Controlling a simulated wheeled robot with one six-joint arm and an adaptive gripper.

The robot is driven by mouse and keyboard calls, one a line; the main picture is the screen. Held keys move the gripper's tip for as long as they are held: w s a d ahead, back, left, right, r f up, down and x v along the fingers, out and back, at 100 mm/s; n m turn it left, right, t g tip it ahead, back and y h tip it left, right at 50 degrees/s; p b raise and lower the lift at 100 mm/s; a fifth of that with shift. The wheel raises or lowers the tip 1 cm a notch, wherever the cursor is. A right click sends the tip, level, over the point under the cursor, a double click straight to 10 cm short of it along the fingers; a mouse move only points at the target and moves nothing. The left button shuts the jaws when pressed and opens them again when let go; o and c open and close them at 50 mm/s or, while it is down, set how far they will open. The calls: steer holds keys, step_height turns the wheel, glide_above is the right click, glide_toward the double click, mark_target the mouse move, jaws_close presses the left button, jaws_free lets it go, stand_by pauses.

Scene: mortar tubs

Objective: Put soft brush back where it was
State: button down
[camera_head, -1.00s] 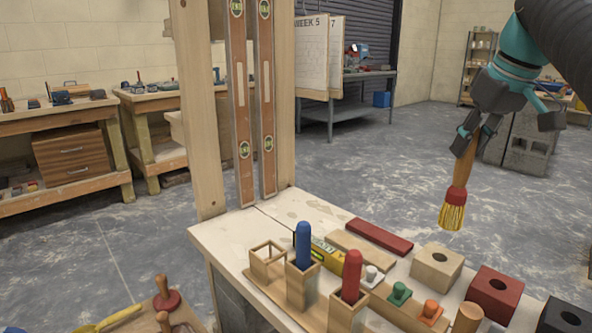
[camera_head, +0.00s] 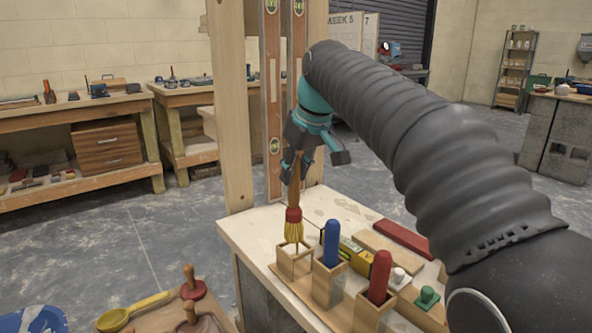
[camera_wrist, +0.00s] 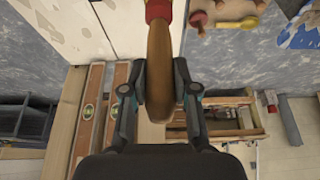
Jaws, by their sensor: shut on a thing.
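The soft brush (camera_head: 293,226) has a wooden handle, a red collar and yellow bristles. My gripper (camera_head: 297,172) is shut on its handle, and the brush hangs upright with bristles down. In the head view the bristle tips overlap the opening of the leftmost wooden box (camera_head: 295,265) of a row; whether they are inside or just above it I cannot tell. In the wrist view my gripper (camera_wrist: 160,85) holds the handle (camera_wrist: 158,60), with the red collar at the top edge; the bristles and the box are out of that view.
Beside the empty-looking box stand boxes holding a blue-handled tool (camera_head: 331,243) and a red-handled tool (camera_head: 380,275). A yellow level (camera_head: 356,256) lies behind them. Two upright levels (camera_head: 274,110) on a wooden post stand close behind my gripper. A yellow scoop (camera_head: 132,312) lies at lower left.

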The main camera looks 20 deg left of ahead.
mark_target(298, 203)
steer(key=shift+f+b, duration=2.75)
steer(key=shift+f, duration=1.7)
steer(key=c, duration=0.8)
jaws_free()
steer(key=v, duration=1.2)
